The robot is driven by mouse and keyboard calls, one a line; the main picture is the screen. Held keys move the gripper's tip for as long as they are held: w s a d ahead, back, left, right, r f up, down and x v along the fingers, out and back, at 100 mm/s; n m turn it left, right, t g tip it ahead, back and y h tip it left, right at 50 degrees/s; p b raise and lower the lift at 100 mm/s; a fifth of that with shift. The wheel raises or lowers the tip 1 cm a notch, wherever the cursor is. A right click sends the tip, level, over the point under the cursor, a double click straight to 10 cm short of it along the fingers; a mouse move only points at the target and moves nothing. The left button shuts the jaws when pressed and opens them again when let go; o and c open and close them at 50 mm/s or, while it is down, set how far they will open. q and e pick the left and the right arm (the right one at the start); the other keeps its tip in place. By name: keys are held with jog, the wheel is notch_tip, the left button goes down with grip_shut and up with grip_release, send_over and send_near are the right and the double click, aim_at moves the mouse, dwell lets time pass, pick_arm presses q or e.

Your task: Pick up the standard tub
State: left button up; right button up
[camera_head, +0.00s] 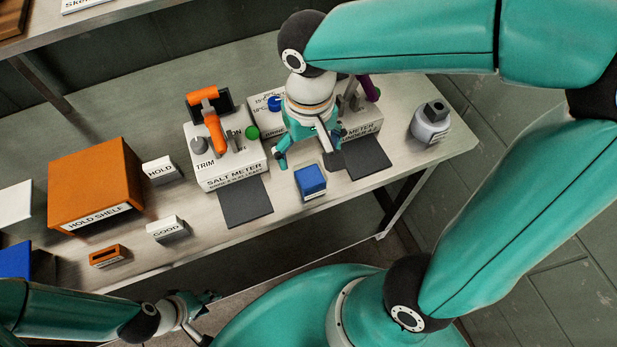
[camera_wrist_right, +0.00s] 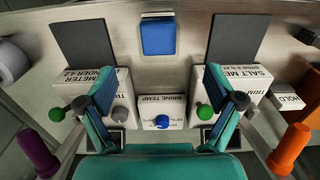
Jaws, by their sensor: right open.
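A small blue tub (camera_head: 311,180) with a pale label on its front stands near the bench's front edge; I take it for the standard tub, though its label is too small to read. It also shows at the top middle of the right wrist view (camera_wrist_right: 159,36). My right gripper (camera_head: 308,160) is open and empty, above the bench just behind the tub, apart from it. In the right wrist view its two fingers are spread wide (camera_wrist_right: 162,88). My left gripper (camera_head: 212,318) is low at the front, off the bench, with fingers apart and nothing visible between them.
Dark mats (camera_head: 245,202) flank the tub. Behind stand the salt meter (camera_head: 225,155) with an orange handle, a second meter (camera_head: 362,127) and a brine box (camera_wrist_right: 162,112). A grey container (camera_head: 430,122) is at right. An orange hold shelf (camera_head: 95,180) is at left.

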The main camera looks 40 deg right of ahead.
aim_at(310, 185)
notch_tip(310, 185, down, 10)
jog(key=shift+d+f, duration=0.1)
dwell(0.4)
jog(key=c, duration=1.3)
